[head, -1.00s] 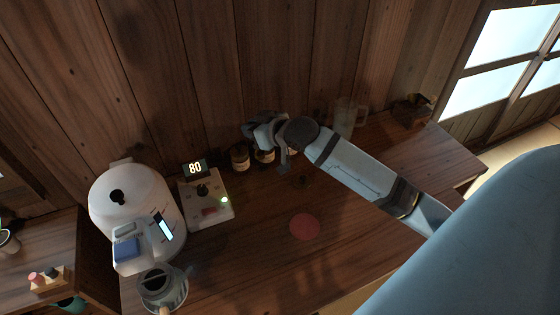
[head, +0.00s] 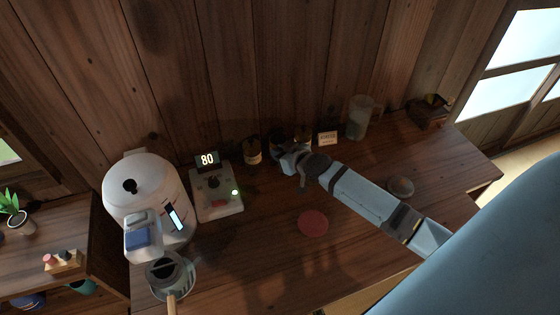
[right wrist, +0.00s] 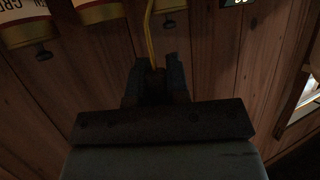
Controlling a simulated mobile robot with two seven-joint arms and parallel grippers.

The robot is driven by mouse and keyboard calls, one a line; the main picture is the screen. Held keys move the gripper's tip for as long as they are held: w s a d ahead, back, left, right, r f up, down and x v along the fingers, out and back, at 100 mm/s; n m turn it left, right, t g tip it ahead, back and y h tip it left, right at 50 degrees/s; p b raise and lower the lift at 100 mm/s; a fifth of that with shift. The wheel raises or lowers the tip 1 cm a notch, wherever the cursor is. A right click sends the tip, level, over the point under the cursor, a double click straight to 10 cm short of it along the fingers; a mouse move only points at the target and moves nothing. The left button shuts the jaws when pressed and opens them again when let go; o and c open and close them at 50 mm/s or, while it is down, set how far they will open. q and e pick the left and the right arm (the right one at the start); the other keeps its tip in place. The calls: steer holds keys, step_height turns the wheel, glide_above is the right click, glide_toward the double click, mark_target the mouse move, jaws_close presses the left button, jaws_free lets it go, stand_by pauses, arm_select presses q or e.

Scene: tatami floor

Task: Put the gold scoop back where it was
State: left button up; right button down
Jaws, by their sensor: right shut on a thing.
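My right gripper (head: 287,158) is at the back of the wooden counter, in front of the tins by the plank wall. In the right wrist view its fingers (right wrist: 156,78) are shut on the gold scoop (right wrist: 150,35), whose thin gold handle runs up from between them. The scoop's far end is out of that view, and I cannot make the scoop out in the head view. A labelled tin (head: 253,156) stands left of the gripper; others are partly hidden behind it. Tins also show at the top of the wrist view (right wrist: 100,12). My left gripper is not in view.
A small card sign (head: 328,139), a clear pitcher (head: 360,118) and a wooden box (head: 428,114) stand to the right. A grey round dish (head: 401,186) lies beyond my arm. A red disc (head: 313,223) lies mid-counter. A white machine (head: 145,190), a control box (head: 215,195) and a kettle (head: 170,275) are left.

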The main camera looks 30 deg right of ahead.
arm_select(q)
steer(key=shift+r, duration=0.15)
arm_select(e)
steer(key=shift+f, duration=2.1)
steer(key=shift+f, duration=0.15)
steer(key=c, duration=1.1)
jaws_free()
steer(key=shift+s+r, duration=0.15)
steer(key=shift+r, duration=0.05)
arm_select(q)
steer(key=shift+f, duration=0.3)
arm_select(e)
steer(key=v, duration=1.1)
steer(key=shift+s+r, duration=0.25)
steer(key=shift+s, duration=0.05)
